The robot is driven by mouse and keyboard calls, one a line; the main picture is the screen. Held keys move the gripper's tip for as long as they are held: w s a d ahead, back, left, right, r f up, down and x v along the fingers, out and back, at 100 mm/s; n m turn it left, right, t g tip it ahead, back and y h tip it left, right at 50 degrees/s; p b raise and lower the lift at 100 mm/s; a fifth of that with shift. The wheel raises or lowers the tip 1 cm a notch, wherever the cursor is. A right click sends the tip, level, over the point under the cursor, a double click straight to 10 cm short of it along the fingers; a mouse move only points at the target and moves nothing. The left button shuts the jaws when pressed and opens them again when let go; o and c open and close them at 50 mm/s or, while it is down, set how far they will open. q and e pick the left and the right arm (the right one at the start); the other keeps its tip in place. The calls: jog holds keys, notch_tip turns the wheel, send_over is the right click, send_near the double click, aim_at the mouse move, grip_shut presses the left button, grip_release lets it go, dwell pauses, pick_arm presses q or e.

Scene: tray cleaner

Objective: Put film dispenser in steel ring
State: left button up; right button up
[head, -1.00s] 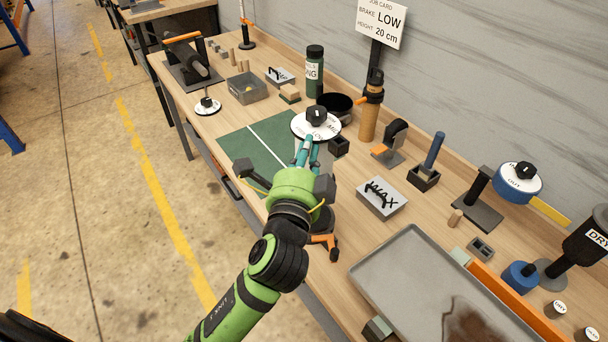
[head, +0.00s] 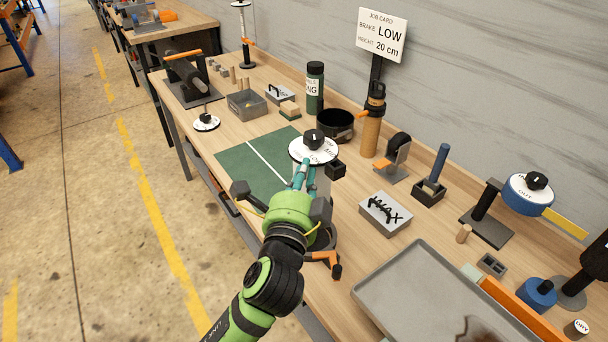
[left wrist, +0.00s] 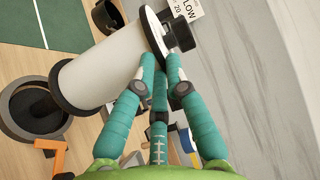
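The film dispenser is a white roll (left wrist: 100,68) with dark end flanges; its white dial disc with a black knob (head: 313,148) is on top. My left gripper (head: 304,168) is just below the disc. In the left wrist view its teal fingers (left wrist: 160,62) close on the upper end of the roll. A dark grey steel ring (head: 328,244) with an orange handle is on the bench beneath, partly hidden by my gripper. My right gripper is out of view.
A green mat (head: 235,168) lies left of the dispenser. A grey box (head: 386,212) and a large tray (head: 405,285) are to the right.

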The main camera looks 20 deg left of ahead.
pick_arm(q)
jog(key=o, duration=0.3)
jog(key=shift+s+d+p, duration=0.2)
jog(key=shift+s+p, duration=0.3)
jog(key=shift+s, duration=1.5)
jog(key=shift+s+d+p, duration=0.25)
jog(key=shift+s+p, duration=0.2)
jog(key=shift+s, duration=1.55)
jog(key=shift+s+d+p, duration=0.2)
jog(key=shift+s+p, duration=0.3)
jog(key=shift+s, duration=1.5)
jog(key=shift+f, duration=0.1)
